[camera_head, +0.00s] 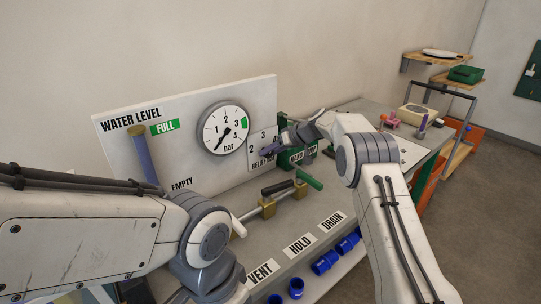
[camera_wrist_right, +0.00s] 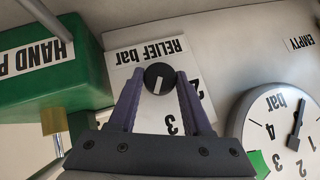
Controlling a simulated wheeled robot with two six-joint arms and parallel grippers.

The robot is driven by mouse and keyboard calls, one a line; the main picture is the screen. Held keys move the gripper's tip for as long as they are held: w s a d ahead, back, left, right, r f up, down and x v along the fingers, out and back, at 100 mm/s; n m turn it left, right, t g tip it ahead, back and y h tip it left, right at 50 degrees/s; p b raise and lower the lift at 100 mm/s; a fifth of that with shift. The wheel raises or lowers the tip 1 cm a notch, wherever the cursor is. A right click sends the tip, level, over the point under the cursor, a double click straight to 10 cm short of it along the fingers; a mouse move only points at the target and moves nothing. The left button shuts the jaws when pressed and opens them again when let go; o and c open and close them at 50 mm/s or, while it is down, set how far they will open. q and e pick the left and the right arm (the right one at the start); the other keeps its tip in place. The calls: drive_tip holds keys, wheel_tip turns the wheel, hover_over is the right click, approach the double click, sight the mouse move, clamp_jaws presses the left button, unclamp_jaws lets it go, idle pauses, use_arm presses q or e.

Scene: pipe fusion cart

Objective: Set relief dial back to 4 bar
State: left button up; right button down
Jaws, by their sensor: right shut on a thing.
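The relief dial is a black round knob (camera_wrist_right: 160,78) with a white pointer line, on a white scale card (camera_wrist_right: 140,112) marked RELIEF bar. The wrist view is upside down. The pointer runs down and slightly left there, near the 3 and tilted away from the 2. The 4 is hidden in that view by a finger or the gripper body. My right gripper (camera_wrist_right: 160,84) has its purple fingers on both sides of the knob, shut on it. In the head view my right gripper (camera_head: 268,152) reaches the card, and the knob is hidden. My left gripper is out of view.
A round pressure gauge (camera_head: 223,129) is left of the relief card. The green hand pump (camera_wrist_right: 50,75) stands close beside it. A brass valve (camera_head: 267,207) and blue fittings (camera_head: 325,262) are on the cart below. My left arm fills the lower left.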

drive_tip(key=shift+w+d+m+g+y+p, duration=0.1)
drive_tip(key=shift+d+m+g+y+p, duration=0.1)
drive_tip(key=shift+m+g+y+p, duration=0.45)
drive_tip(key=shift+y, duration=0.25)
drive_tip(key=shift+c, duration=1.7)
unclamp_jaws()
drive_tip(key=shift+b, duration=0.3)
drive_tip(key=b+v, duration=0.2)
drive_tip(key=v, duration=0.8)
drive_tip(key=shift+s+d+b, duration=0.15)
drive_tip(key=shift+s+b, duration=0.05)
drive_tip(key=shift+b, duration=0.1)
